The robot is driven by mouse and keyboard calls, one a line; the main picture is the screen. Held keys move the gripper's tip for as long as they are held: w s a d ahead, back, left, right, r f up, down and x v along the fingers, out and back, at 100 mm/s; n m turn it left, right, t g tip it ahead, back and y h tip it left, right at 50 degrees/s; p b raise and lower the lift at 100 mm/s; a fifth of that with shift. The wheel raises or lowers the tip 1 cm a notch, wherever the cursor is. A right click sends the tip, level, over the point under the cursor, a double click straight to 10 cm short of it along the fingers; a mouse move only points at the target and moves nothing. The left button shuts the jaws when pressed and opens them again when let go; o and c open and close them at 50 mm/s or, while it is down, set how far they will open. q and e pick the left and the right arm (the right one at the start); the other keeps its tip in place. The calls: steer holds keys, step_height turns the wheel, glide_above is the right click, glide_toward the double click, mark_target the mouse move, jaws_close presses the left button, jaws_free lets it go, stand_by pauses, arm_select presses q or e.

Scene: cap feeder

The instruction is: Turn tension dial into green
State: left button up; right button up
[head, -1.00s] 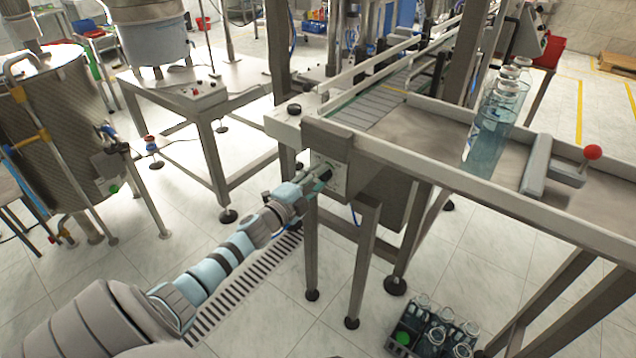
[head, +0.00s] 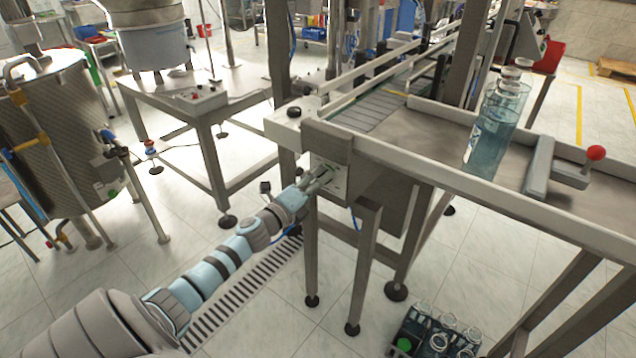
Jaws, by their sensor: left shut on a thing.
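A small light panel (head: 338,184) with the tension dial sits on the end of the conveyor frame, below its corner. My left arm reaches in from the lower left, and my left gripper (head: 322,180) is at the panel, shut on the dial. My right gripper is not in view.
The conveyor (head: 375,112) runs away to the back, with a steel table (head: 440,125) carrying clear bottles (head: 495,130) and a red-knobbed lever (head: 595,153). A crate of bottles (head: 398,345) stands on the floor. Steel legs stand close below the panel.

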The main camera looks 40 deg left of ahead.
arm_select(q)
steer(key=shift+f, duration=0.15)
steer(key=o, duration=1.1)
steer(key=shift+o, duration=0.2)
